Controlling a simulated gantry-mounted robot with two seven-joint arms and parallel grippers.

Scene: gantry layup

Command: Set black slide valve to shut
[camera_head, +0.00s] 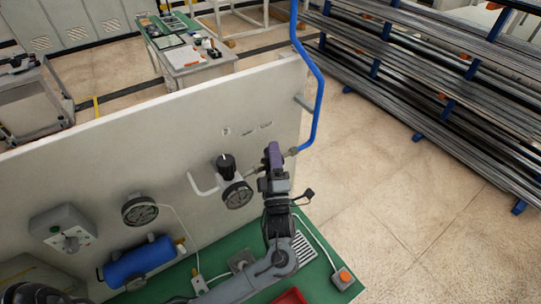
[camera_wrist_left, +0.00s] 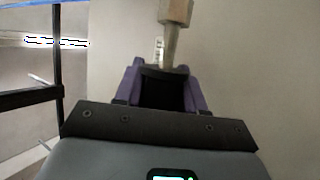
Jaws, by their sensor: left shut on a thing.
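My left gripper (camera_head: 273,155), with purple fingers, is at the right end of the upright panel, beside the metal fitting (camera_head: 291,152) at the foot of the blue pipe. In the left wrist view the purple fingers (camera_wrist_left: 163,88) are shut on a black part between them, which I take to be the black slide valve (camera_wrist_left: 163,92). A brass-coloured fitting (camera_wrist_left: 174,35) stands just beyond it. In the head view the gripper hides the valve, and I cannot tell its slide position. My right gripper is not in view.
The blue pipe (camera_head: 316,100) rises at the panel's right edge.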

